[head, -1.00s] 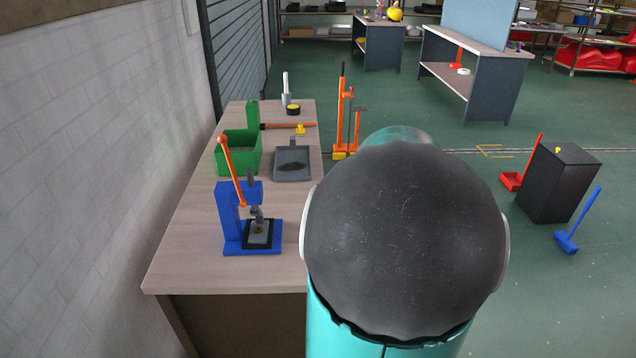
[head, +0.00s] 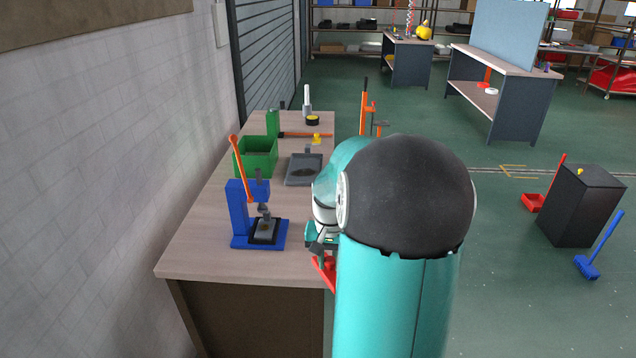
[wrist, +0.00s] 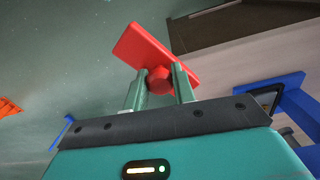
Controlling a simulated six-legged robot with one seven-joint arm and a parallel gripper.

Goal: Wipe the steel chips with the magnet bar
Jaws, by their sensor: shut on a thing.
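My gripper (wrist: 160,88) is shut on the grip of a red bar (wrist: 146,47), which I take to be the magnet bar. In the wrist view its flat red body lies beyond the fingertips, tilted. In the head view part of the red bar (head: 325,273) shows at the right edge of the workbench, partly hidden by my arm. A blue press (head: 240,212) with an orange lever stands on the bench, left of my gripper and apart from it. A small brownish patch lies on its plate (head: 265,229); I cannot tell whether it is steel chips.
The wooden bench (head: 200,260) runs along the wall. A green bin (head: 256,160) and a grey pan (head: 303,170) with dark matter stand behind the press. Bare bench top lies in front of the press. A black cabinet (head: 580,210) stands on the floor at right.

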